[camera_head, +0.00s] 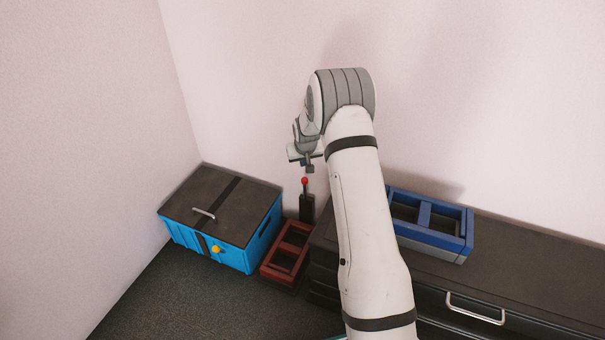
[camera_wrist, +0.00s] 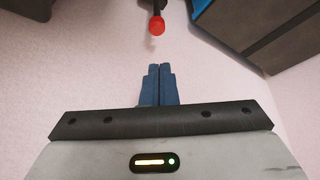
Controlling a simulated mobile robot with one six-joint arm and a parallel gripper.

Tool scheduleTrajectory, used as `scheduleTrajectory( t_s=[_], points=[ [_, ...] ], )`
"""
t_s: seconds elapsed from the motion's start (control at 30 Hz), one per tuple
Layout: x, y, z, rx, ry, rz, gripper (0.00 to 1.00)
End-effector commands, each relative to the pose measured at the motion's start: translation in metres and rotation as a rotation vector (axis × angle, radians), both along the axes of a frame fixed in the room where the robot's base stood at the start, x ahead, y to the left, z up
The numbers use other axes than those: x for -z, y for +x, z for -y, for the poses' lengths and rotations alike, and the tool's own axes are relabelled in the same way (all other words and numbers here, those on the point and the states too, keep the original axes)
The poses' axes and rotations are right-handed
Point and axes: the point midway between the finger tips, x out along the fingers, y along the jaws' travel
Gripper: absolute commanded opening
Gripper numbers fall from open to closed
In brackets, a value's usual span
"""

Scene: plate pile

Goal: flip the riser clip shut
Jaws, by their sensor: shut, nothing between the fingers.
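A red-knobbed lever (camera_head: 305,182) stands upright on a dark post (camera_head: 307,208) beside the dark red open frame (camera_head: 270,268). This may be the riser clip; I cannot tell how the post joins the frame. In the wrist view the red knob (camera_wrist: 157,26) is just beyond my fingertips, with a small visible gap. My gripper (camera_head: 310,167) is above the knob in the head view, its blue fingers (camera_wrist: 160,68) pressed together and empty. A second frame, blue on a grey base (camera_head: 467,232), sits on the dark cabinet; my arm hides part of it.
A blue box (camera_head: 190,238) with a dark lid, a handle and a yellow knob (camera_head: 215,249) stands left of the red frame. The dark cabinet (camera_head: 530,270) with a drawer handle (camera_head: 475,311) is at right. Pale walls rise behind; dark floor is clear in front.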

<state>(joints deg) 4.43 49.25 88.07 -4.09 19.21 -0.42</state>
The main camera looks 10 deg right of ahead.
Motion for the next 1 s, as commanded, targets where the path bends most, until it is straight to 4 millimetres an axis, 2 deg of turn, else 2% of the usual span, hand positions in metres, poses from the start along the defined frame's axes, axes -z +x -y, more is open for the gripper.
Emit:
scheduleTrajectory(
  t_s=[0.17, 0.4, 0.6, 0.8, 1.0],
  points=[
    [0.015, 0.005, 0.000, 0.000, 0.000, -0.002, 0.00],
    [0.057, 0.022, 0.003, 0.000, 0.000, -0.002, 0.00],
    [0.083, 0.034, 0.004, 0.000, 0.000, -0.002, 0.00],
    [0.092, 0.039, 0.005, 0.000, 0.000, 0.000, 0.00],
    [0.092, 0.039, 0.005, 0.000, 0.000, -0.001, 0.00]
  ],
)
